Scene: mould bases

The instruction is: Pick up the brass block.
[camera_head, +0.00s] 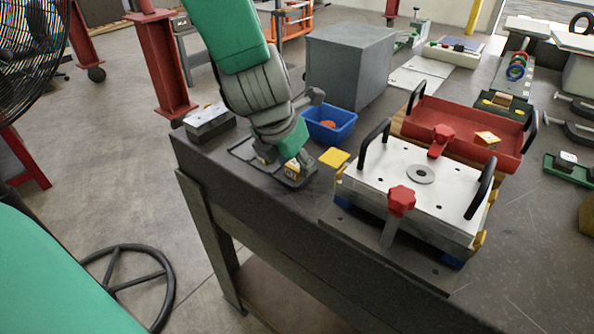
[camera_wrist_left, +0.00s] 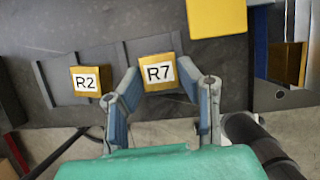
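A small brass-coloured block with a white R7 label (camera_wrist_left: 159,73) stands in a low dark tray (camera_wrist_left: 52,90), between the fingertips of my left gripper (camera_wrist_left: 158,72). A similar brass block labelled R2 (camera_wrist_left: 90,82) stands to its left in the wrist view. In the head view, my left gripper (camera_head: 292,167) points down at the table's near left edge, with a labelled block (camera_head: 292,168) partly showing by its fingers. The fingers look spread on either side of the R7 block; contact is not clear. My right gripper is not in view.
A yellow plate (camera_head: 334,158) lies just right of my left gripper, and a blue bin (camera_head: 329,124) stands behind it. A white-topped mould base (camera_head: 395,167) with black handles stands to the right, before a red tray (camera_head: 480,120). A grey box (camera_head: 349,65) stands behind.

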